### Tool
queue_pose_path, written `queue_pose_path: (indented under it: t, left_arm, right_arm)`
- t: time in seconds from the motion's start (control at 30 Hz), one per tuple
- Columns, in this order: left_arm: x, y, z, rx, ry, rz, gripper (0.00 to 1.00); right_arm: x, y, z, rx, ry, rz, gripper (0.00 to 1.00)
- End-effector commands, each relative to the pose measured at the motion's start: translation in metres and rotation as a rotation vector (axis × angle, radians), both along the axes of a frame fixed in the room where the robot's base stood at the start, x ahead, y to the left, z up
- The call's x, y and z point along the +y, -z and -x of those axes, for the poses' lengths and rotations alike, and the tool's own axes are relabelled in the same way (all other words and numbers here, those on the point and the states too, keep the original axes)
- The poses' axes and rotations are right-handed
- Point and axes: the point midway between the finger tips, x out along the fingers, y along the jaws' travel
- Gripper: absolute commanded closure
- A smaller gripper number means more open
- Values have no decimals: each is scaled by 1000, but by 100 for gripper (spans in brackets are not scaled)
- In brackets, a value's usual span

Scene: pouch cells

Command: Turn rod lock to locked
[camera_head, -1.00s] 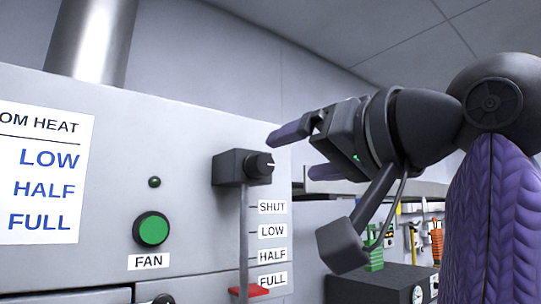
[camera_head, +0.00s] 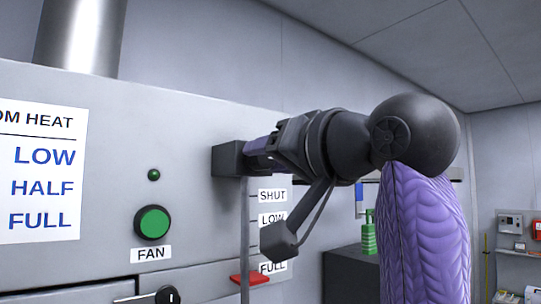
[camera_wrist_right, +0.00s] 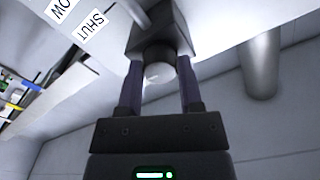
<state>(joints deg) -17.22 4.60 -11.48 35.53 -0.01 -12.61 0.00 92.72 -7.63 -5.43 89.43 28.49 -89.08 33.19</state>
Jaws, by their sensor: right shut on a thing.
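The rod lock is a dark block (camera_head: 227,159) on the grey panel at the top of a vertical rod (camera_head: 245,225). Its round knob (camera_wrist_right: 158,72) shows in the right wrist view, between the two purple fingers. My right gripper (camera_head: 258,147) reaches the block from the right and is shut on the knob; in the head view the gripper hides the knob. The wrist view also shows the right gripper (camera_wrist_right: 160,88) with a finger on each side of the knob. The knob's pointer mark cannot be made out. My left gripper is not in view.
A red tab (camera_head: 249,280) is at the rod's lower end, beside the FULL label (camera_head: 272,268). A green FAN button (camera_head: 152,223) and a black knob (camera_head: 166,296) are on the panel to the left. A dark box (camera_head: 350,272) stands at the right.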

Motion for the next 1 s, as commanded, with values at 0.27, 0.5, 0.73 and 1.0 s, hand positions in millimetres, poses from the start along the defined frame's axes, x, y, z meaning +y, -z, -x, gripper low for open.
queue_pose_path:
  t: [0.27,0.5,0.73,1.0]
  left_arm:
    - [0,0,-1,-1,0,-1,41]
    - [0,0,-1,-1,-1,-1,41]
    - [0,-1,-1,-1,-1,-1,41]
    - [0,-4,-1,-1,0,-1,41]
  right_arm:
    - [-1,-1,0,-15,2,18,100]
    - [-1,-1,0,-87,3,118,100]
    - [-1,-1,0,-210,3,285,100]
    - [-1,-2,0,-360,3,494,100]
